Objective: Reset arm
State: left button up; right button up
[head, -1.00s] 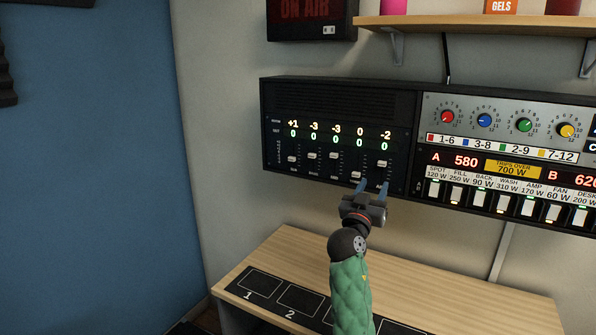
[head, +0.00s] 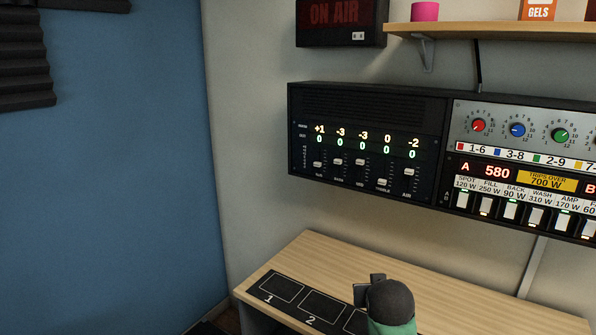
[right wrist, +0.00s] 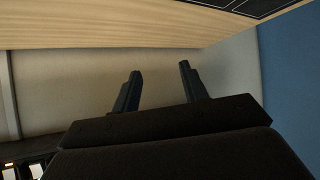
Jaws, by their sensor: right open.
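My right arm shows at the bottom of the head view, in front of the wooden desk (head: 455,293). Its dark wrist hides most of the right gripper (head: 371,283) there. In the right wrist view the right gripper (right wrist: 158,85) has its two dark fingers apart, with nothing between them. It is clear of the fader panel (head: 365,135), which hangs on the wall above the desk. The panel's faders stand at different heights, under readings of +1, -3, -3, 0 and -2 and a row of zeros. My left gripper is in neither view.
A power panel (head: 520,160) with coloured knobs and white switches adjoins the fader panel. A shelf (head: 500,30) and an ON AIR sign (head: 338,18) are above. A black strip with numbered squares (head: 322,305) lies along the desk's front. The blue wall (head: 110,170) at left is bare low down.

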jog(key=s+a+f+n+g+y, duration=0.1)
jog(key=s+f+g, duration=0.2)
jog(key=s+f, duration=0.6)
jog(key=s+a+f+g+y, duration=0.1)
jog(key=s+f+g, duration=0.2)
jog(key=s+f, duration=0.7)
jog(key=s+a+f+n+g+y, duration=0.1)
jog(key=s+f, duration=0.8)
jog(key=s, duration=1)
jog(key=shift+s+a+f+n+g, duration=0.35)
jog(key=shift+a+g, duration=0.1)
jog(key=shift+g, duration=0.45)
jog(key=shift+r, duration=0.1)
